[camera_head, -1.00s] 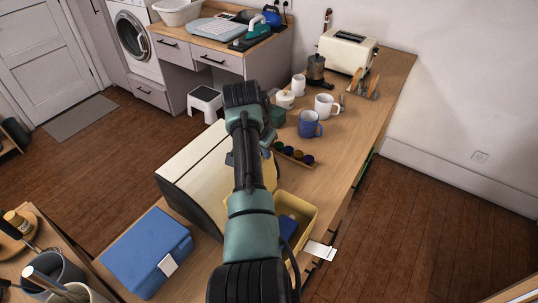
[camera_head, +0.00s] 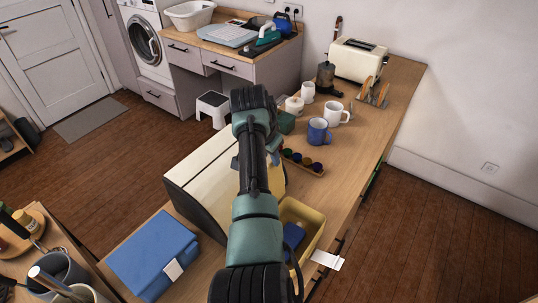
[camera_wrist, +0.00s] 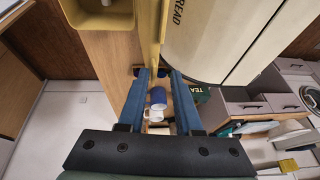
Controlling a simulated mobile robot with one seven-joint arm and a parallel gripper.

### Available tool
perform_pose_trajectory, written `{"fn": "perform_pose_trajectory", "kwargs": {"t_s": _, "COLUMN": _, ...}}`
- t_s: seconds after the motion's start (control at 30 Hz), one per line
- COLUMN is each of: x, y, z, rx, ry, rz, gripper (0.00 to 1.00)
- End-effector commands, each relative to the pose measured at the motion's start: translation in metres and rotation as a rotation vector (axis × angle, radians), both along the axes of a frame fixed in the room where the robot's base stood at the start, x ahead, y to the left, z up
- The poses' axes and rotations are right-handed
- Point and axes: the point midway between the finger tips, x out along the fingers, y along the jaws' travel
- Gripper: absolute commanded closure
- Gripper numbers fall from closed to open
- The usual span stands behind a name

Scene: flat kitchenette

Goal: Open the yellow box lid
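The yellow box (camera_head: 310,222) stands on the wooden counter, its top open, with a blue item (camera_head: 293,235) inside. A yellow panel (camera_head: 277,181), which looks like its raised lid, stands behind it, partly hidden by my arm. In the wrist view the box (camera_wrist: 97,17) is at the upper left and the lid (camera_wrist: 154,40) shows nearly edge-on. My gripper (camera_wrist: 157,75) is open, its two blue fingers apart, with the lid's edge near the gap between the tips. Contact cannot be told. In the head view my arm mostly hides the gripper.
A cream bread box (camera_head: 200,178) stands close beside the lid. A blue box (camera_head: 153,252) is at the front left. A tray of round pods (camera_head: 303,163), a blue mug (camera_head: 318,131) and a white mug (camera_head: 336,113) stand farther back. Counter right of the pods is clear.

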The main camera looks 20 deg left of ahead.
Motion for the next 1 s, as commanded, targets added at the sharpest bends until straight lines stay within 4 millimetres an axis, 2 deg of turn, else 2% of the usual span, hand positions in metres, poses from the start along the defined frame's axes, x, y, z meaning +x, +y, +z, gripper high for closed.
{"fn": "perform_pose_trajectory", "kwargs": {"t_s": 0.1, "x": -0.002, "y": -0.002, "z": -0.004, "rx": -0.003, "ry": 0.01, "rz": -0.003, "gripper": 0.64}}
{"fn": "perform_pose_trajectory", "kwargs": {"t_s": 0.27, "x": -0.005, "y": -0.001, "z": 0.005, "rx": -0.002, "ry": 0.007, "rz": -0.002, "gripper": 0.64}}
{"fn": "perform_pose_trajectory", "kwargs": {"t_s": 0.47, "x": -0.016, "y": 0.001, "z": 0.034, "rx": 0.0, "ry": -0.001, "rz": 0.0, "gripper": 0.64}}
{"fn": "perform_pose_trajectory", "kwargs": {"t_s": 0.8, "x": -0.044, "y": 0.003, "z": 0.099, "rx": 0.001, "ry": -0.003, "rz": 0.0, "gripper": 0.64}}
{"fn": "perform_pose_trajectory", "kwargs": {"t_s": 1.0, "x": -0.052, "y": 0.004, "z": 0.117, "rx": 0.0, "ry": -0.002, "rz": 0.0, "gripper": 0.64}}
